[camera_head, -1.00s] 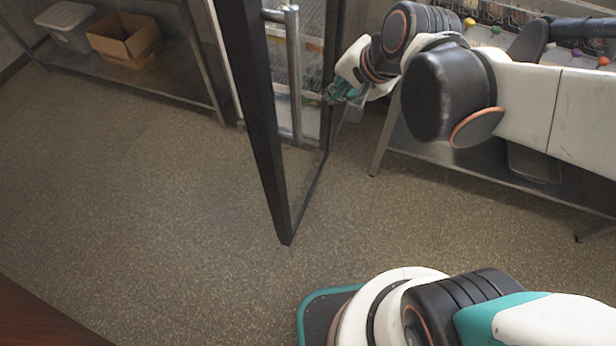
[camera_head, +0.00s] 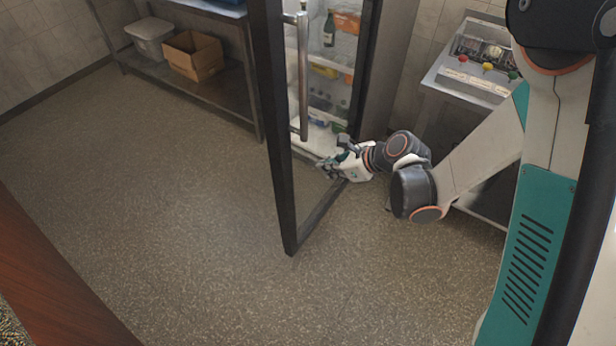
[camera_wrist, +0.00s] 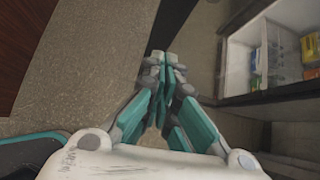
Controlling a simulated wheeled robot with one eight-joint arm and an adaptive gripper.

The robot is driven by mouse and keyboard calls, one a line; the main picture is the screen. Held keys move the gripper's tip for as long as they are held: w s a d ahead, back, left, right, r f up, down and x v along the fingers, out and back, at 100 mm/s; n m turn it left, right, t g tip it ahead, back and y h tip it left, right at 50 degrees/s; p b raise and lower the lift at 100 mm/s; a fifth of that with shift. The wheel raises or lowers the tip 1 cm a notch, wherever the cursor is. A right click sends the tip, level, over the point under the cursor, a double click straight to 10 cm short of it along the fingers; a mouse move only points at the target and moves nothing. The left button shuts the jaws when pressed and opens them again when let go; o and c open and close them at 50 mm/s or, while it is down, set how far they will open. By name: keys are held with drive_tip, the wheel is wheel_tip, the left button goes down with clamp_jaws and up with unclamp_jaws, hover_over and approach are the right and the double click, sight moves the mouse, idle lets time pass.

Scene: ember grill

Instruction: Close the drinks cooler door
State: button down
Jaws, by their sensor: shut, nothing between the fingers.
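The drinks cooler door (camera_head: 278,150) stands wide open in the head view, a dark frame with glass and a vertical metal handle (camera_head: 303,80). Behind it the cooler (camera_head: 375,70) is open, with bottles and packs on white shelves. My gripper (camera_head: 328,168) is at the lower part of the door, on the cooler side, seen beside or through its glass; I cannot tell whether it touches. In the wrist view my gripper (camera_wrist: 160,62) is shut and empty. The lit cooler interior (camera_wrist: 240,65) shows at the right there, and a dark strip crosses the floor at top.
A steel counter (camera_head: 470,75) with several coloured items stands right of the cooler. A metal shelf (camera_head: 200,85) with a cardboard box (camera_head: 193,55) and a grey bin (camera_head: 150,38) is at the back left. The floor (camera_head: 170,190) left of the door is clear.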

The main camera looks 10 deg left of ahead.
drive_tip(key=f, duration=0.1)
drive_tip(key=b, duration=0.3)
approach(285, 174)
wheel_tip(285, 174, down, 3)
drive_tip(key=d, duration=0.1)
drive_tip(key=shift+m, duration=0.4)
drive_tip(key=shift+w+a+b, duration=0.25)
drive_tip(key=shift+a+b, duration=0.05)
drive_tip(key=shift+a, duration=0.35)
drive_tip(key=shift+w+a+b, duration=0.2)
drive_tip(key=shift+a+b, duration=0.05)
drive_tip(key=shift+a, duration=0.4)
drive_tip(key=shift+w+a+b, duration=0.25)
drive_tip(key=shift+a+b, duration=0.05)
drive_tip(key=shift+a, duration=0.4)
